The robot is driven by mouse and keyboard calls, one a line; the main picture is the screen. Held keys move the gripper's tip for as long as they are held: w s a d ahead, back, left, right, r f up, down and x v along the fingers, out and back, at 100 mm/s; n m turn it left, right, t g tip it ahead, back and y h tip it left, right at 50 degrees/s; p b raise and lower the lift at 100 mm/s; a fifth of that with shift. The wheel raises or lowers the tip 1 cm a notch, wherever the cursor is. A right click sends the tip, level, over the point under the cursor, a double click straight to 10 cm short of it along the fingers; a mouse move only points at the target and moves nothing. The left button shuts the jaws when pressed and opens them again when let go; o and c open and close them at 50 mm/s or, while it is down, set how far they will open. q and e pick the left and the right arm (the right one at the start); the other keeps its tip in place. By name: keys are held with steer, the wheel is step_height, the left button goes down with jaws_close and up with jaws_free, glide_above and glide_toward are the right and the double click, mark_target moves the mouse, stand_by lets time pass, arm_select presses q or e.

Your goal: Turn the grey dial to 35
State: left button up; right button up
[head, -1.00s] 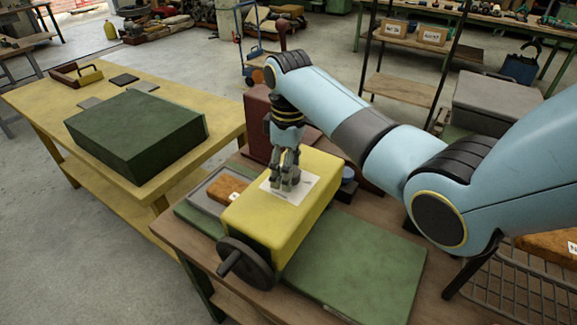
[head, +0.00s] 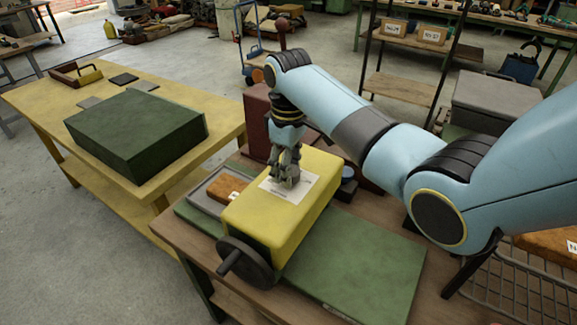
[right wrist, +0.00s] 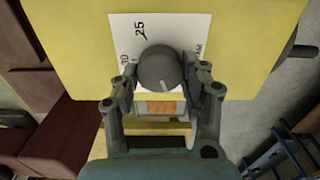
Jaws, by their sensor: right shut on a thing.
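The grey dial (right wrist: 159,69) is a round knob with a short white line, which points down and slightly right in the right wrist view. It sits over a white card (right wrist: 122,38) on the yellow box (head: 283,215). The card shows 25 at upper left; other marks are partly hidden by the dial and fingers. My right gripper (right wrist: 160,80) is shut on the dial, one finger on each side. In the head view my right gripper (head: 284,178) points down onto the card and hides the dial. My left gripper is not in view.
A dark handwheel (head: 246,262) is on the yellow box's front end. A grey tray (head: 203,202) with an orange-brown block (head: 226,188) is left of the box. A green mat (head: 365,258) lies beneath. A dark green box (head: 135,133) stands on the yellow table (head: 205,152).

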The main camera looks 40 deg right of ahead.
steer(key=m, duration=0.5)
steer(key=shift+d+m, duration=0.1)
steer(key=shift+m, duration=2.4)
steer(key=o, duration=1.2)
step_height(320, 180, up, 8)
steer(key=shift+f, duration=0.2)
